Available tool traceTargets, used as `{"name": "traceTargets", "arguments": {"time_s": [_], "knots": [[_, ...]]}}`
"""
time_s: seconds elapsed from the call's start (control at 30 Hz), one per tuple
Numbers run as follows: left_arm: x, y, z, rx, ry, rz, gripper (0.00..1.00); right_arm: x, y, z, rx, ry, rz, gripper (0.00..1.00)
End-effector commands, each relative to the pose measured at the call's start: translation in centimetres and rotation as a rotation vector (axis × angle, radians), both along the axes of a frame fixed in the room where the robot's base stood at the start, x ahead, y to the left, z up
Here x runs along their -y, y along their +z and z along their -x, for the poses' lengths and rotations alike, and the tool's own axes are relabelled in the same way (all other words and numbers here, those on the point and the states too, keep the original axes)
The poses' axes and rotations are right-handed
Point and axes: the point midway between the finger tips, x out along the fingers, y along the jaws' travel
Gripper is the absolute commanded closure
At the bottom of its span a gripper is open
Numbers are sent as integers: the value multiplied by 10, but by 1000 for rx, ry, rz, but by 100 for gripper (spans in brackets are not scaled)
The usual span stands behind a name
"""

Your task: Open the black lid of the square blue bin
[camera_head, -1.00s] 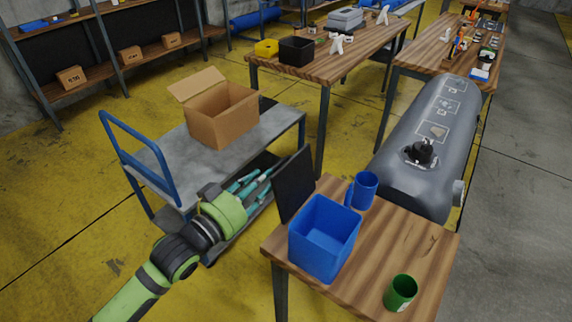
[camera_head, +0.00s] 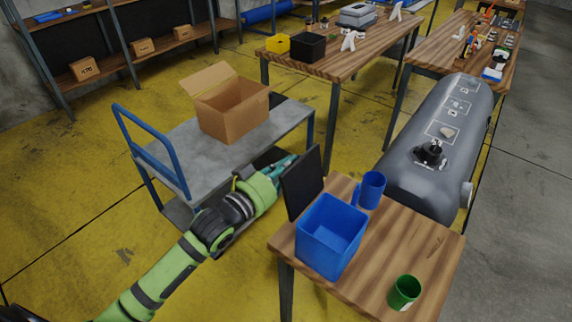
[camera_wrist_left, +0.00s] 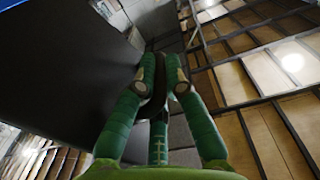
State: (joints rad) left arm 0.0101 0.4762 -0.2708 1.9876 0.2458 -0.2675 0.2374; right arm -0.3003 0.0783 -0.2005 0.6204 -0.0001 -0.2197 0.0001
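The square blue bin (camera_head: 330,247) stands on the near wooden table with its top uncovered. Its black lid (camera_head: 303,184) stands roughly upright along the bin's left side. My left gripper (camera_head: 288,163) is just left of the lid, on its outer side, with its tips by the lid's far edge. In the left wrist view the lid is the large dark panel (camera_wrist_left: 70,80) at left. The green fingers (camera_wrist_left: 160,75) are drawn together at the tips, with no held object visible. Contact with the lid cannot be told. My right gripper is not seen.
A blue mug (camera_head: 372,190) stands behind the bin, and a green cup (camera_head: 404,291) stands at the table's front right. A grey cart (camera_head: 190,150) with a cardboard box (camera_head: 232,112) is left of the table.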

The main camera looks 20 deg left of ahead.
Motion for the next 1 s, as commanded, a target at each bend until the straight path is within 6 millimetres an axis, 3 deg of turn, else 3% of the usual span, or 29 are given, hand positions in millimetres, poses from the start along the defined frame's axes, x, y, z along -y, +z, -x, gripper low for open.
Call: {"name": "traceTargets", "arguments": {"time_s": [0.3, 0.63, 0.67, 0.7, 1.0], "knots": [[21, 15, 8, 69, -1, -186, 100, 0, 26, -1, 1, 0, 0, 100], [24, 13, 8, 84, -1, -216, 100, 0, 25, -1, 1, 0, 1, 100], [24, 13, 8, 84, -1, -216, 76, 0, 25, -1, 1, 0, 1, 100], [24, 13, 8, 84, -1, -216, 65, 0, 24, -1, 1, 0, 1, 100], [23, 13, 8, 81, 0, -217, 65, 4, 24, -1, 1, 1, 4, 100]]}}
